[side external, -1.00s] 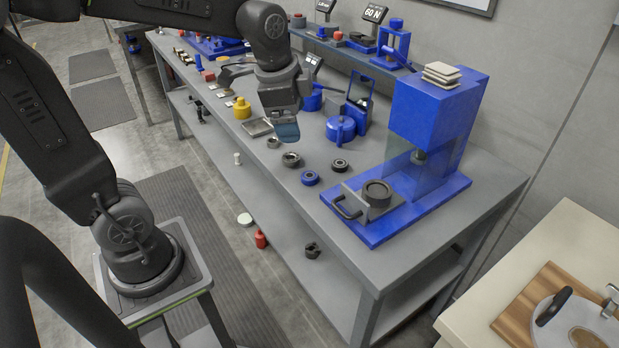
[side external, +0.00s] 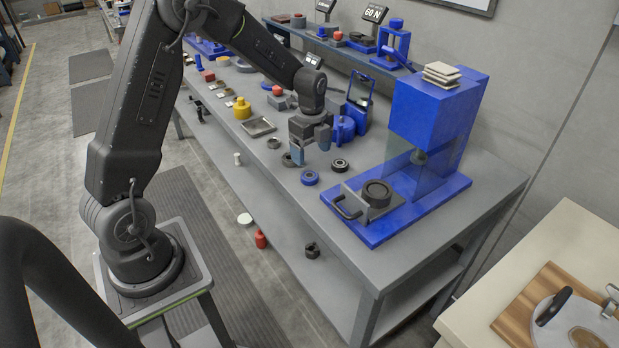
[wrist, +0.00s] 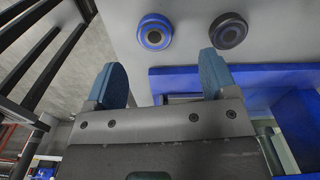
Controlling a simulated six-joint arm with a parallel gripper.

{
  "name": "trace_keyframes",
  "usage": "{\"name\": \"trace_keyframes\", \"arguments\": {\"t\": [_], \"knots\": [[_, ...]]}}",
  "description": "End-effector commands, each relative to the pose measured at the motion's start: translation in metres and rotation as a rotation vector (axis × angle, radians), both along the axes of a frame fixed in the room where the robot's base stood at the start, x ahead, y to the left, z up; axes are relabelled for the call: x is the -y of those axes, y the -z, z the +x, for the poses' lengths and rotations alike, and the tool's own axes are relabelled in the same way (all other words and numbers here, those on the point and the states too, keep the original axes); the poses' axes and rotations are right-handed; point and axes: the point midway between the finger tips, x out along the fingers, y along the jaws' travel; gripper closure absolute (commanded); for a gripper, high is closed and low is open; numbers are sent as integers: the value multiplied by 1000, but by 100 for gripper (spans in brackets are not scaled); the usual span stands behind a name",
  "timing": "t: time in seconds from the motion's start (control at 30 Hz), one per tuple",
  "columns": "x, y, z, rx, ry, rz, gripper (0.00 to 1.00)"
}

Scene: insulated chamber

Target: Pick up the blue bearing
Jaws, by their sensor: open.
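The blue bearing (side external: 309,178) lies flat on the grey workbench, a blue ring with a dark centre. It also shows in the wrist view (wrist: 154,32), ahead of the two fingertips and between them across the picture. My gripper (side external: 311,155) is above the bench, close to the bearing and a little behind it in the side view. In the wrist view its blue-padded fingers (wrist: 161,72) stand apart with nothing between them. A dark bearing (side external: 340,165) lies to the right of the blue one; it shows in the wrist view (wrist: 228,30) too.
A blue press (side external: 432,110) on a blue base stands to the right, with a dark ring part (side external: 377,193) on its handled plate. Another dark ring (side external: 288,159) lies partly behind my gripper.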

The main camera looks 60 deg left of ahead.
Motion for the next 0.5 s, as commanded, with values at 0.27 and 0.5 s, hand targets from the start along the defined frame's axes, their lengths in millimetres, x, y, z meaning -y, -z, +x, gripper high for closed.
{"name": "trace_keyframes", "arguments": {"t": [0.27, 0.5], "knots": [[1, 22, -2, 0, 0, 0, 21], [4, 57, -8, -3, -1, -1, 21]]}}
